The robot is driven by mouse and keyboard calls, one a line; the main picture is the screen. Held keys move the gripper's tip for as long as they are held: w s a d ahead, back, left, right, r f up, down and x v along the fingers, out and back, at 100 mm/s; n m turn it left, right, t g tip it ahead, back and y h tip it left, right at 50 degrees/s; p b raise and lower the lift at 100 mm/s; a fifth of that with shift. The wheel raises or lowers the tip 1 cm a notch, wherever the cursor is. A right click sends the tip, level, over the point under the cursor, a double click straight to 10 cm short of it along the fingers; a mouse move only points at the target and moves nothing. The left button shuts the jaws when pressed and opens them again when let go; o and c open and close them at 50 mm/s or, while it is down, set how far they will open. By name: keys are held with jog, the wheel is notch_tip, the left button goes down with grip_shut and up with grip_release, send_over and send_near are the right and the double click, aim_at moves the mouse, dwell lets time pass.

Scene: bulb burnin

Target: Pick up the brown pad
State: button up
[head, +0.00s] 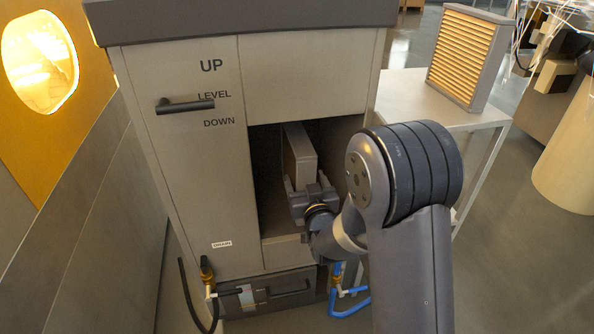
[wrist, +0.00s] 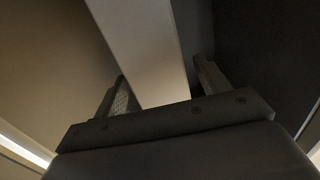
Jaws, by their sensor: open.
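A brownish slab (head: 301,155), which looks like the brown pad, stands upright inside the open bay of the grey cabinet. Its narrow edge faces out. My gripper (head: 308,190) reaches into the bay at the slab's lower near end, with its jaws open. In the wrist view the pale edge of the slab (wrist: 148,48) runs down between the two fingers of my gripper (wrist: 163,88). A gap shows on the right finger's side; the left finger is very near the slab, and I cannot tell whether it touches. The slab's far end and base are hidden.
The cabinet (head: 190,150) has bay walls close around my gripper and a lever (head: 185,105) beside LEVEL. A tan pleated panel in a grey frame (head: 466,55) stands on a side table (head: 400,97) at right. Hoses (head: 350,306) hang below the bay.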

jog(key=x, duration=0.3)
jog(key=shift+w+a+b, duration=0.15)
jog(key=shift+w+b, duration=0.05)
jog(key=shift+b, duration=0.1)
jog(key=shift+c, duration=0.3)
jog(key=c, duration=1.2)
